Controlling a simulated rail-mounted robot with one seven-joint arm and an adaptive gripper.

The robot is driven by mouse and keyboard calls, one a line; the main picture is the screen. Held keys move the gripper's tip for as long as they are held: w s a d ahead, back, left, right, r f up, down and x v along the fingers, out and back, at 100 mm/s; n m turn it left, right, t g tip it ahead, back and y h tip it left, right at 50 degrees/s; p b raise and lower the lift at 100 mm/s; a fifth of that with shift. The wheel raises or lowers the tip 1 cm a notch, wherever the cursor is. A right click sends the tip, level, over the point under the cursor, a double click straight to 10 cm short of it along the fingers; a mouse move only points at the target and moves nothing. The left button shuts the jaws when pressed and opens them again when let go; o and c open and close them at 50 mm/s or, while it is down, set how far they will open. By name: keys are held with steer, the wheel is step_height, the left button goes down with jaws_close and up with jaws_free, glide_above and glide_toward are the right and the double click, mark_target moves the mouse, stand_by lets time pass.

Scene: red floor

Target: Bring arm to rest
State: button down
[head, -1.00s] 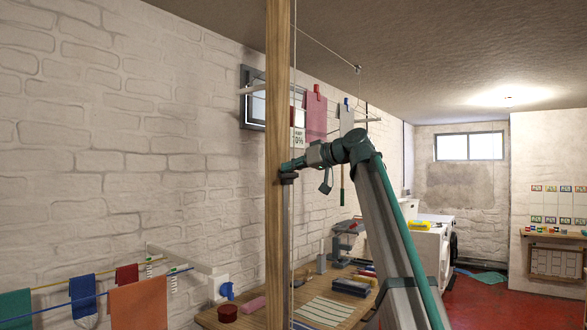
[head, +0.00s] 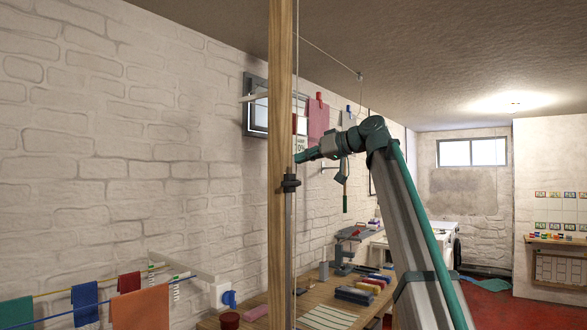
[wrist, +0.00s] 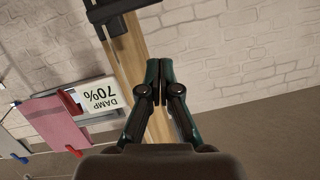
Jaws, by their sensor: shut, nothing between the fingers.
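My gripper shows in the wrist view (wrist: 159,66) with its two dark green fingers together and nothing between them. In the head view my arm rises at the right of centre, bends at the top and reaches left. Its green end (head: 301,156) is close to the wooden post (head: 281,90) in the picture; I cannot tell if they touch. The post (wrist: 128,60) runs behind the fingers in the wrist view. A white card reading "DAMP 70%" (wrist: 103,95) is left of the fingers, apart from them.
A pink cloth (head: 318,120) hangs beyond my gripper. A workbench (head: 262,318) with a vise (head: 347,246) and several small blocks lies below. Clothes on lines, including an orange cloth (head: 141,308), hang at lower left.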

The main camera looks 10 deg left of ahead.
steer(key=v, duration=0.6)
steer(key=shift+b, duration=0.4)
